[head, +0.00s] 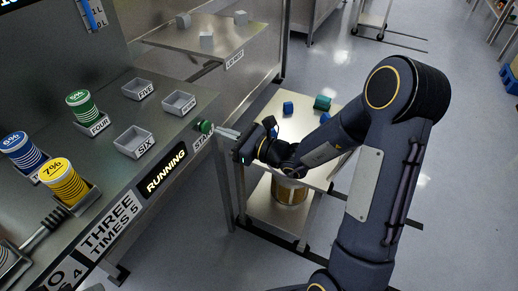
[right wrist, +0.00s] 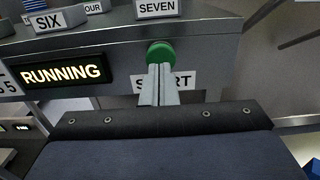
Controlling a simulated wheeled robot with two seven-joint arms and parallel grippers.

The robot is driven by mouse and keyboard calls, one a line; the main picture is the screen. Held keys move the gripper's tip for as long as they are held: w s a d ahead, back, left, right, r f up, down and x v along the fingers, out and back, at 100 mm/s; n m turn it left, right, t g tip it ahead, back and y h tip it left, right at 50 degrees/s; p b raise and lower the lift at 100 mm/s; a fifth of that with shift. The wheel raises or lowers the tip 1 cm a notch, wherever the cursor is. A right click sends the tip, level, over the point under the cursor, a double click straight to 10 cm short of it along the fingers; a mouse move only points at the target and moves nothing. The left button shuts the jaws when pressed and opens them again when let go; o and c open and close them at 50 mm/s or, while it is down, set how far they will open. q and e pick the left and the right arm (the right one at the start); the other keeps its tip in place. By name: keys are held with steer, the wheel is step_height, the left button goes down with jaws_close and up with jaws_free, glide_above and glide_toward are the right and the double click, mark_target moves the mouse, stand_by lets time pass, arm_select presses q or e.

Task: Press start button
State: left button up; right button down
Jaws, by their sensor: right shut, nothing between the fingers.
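The green start button (right wrist: 161,54) sits on the front face of the metal console, above a white START label (right wrist: 183,81) that my fingers partly cover. It also shows in the head view (head: 205,127). My right gripper (right wrist: 159,70) is shut and empty, its fingertips at the lower part of the button; they look to be touching it. In the head view the right gripper (head: 222,131) reaches the button from the right. A lit sign (head: 166,172) left of the button reads RUNNING. My left gripper is not in view.
The console top (head: 165,125) holds labelled trays and several coloured cans, such as a green can (head: 83,105) and a yellow can (head: 63,181). A metal cart (head: 262,192) with small blue and green items stands below my right forearm. Open floor lies to the right.

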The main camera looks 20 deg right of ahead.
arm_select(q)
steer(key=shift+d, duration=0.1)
arm_select(e)
steer(key=v, duration=1)
steer(key=shift+s+d, duration=0.2)
